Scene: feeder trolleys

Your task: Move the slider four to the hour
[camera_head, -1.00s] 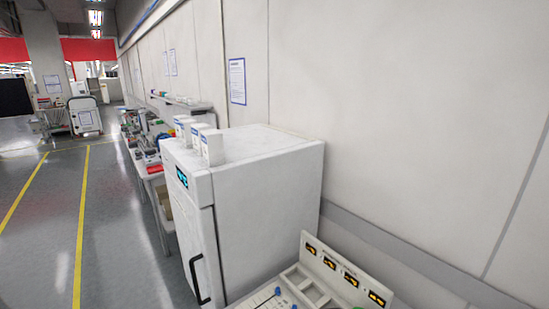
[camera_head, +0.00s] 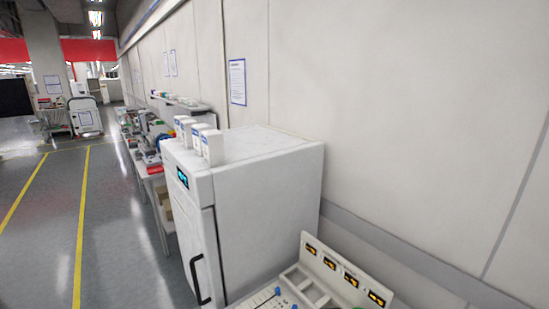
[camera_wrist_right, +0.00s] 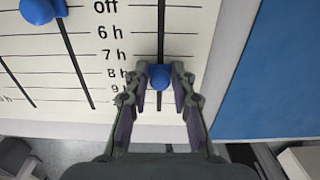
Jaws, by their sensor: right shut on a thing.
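In the right wrist view a pale slider panel (camera_wrist_right: 120,20) carries dark vertical slots with printed marks reading off, 6 h, 7 h, 8 h and 9 h. My right gripper (camera_wrist_right: 160,76) is shut on a blue slider knob (camera_wrist_right: 160,78), one finger on each side. This knob is about level with the 8 h mark. Another blue knob (camera_wrist_right: 38,10) is at the upper left, near the off level. In the head view the slider panel (camera_head: 262,302) shows at the bottom edge, with a blue knob (camera_head: 278,291). Neither gripper shows there.
An upright panel with several lit orange displays (camera_head: 345,276) stands behind the sliders. A white cabinet (camera_head: 262,200) with small white boxes (camera_head: 212,148) on top stands beyond it. A wall (camera_head: 400,120) runs along the right. Open floor (camera_head: 120,240) lies left.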

